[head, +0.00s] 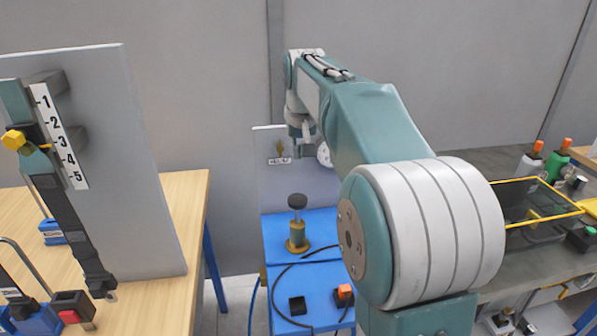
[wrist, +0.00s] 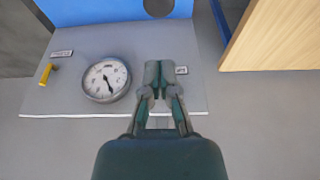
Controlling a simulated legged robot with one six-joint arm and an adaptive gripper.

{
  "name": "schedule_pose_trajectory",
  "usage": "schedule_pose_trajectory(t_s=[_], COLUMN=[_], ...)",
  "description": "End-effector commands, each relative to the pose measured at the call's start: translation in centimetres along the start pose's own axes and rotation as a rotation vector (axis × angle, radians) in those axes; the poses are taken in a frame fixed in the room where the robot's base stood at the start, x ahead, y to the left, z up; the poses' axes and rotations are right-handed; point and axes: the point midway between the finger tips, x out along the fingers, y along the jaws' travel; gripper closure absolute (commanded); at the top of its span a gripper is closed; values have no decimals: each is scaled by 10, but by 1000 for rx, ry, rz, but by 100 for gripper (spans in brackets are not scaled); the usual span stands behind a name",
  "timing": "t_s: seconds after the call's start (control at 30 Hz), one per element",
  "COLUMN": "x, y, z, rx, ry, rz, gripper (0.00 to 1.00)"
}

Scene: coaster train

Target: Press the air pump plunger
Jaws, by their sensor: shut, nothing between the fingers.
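The air pump (head: 297,236) stands upright on a blue bench in the head view, with a brass-coloured base and a dark round plunger knob (head: 297,201) on top. My gripper (head: 308,150) is above and behind the knob, near the grey upright panel, and apart from the pump. In the wrist view my gripper (wrist: 158,88) is shut and empty in front of the panel. A dark round shape (wrist: 158,6) at the top edge of that view, against blue, looks like the knob, partly cut off.
The panel (wrist: 75,45) bears a round gauge (wrist: 106,80) and a yellow lever (wrist: 46,74). Black and orange blocks and a cable lie on the blue bench (head: 320,282). A wooden table (head: 190,220) with a scale board (head: 120,200) stands left; a grey workbench (head: 470,160) stands right.

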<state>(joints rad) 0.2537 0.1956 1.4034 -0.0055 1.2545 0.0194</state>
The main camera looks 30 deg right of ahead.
Motion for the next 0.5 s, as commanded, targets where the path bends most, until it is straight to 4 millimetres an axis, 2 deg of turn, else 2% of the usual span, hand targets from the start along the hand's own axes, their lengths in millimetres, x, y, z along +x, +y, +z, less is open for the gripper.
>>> schedule_pose_trajectory(t_s=[0.5], x=[96], y=[0], z=[2], rx=[0], ry=[-4], rz=[0], gripper=[100])
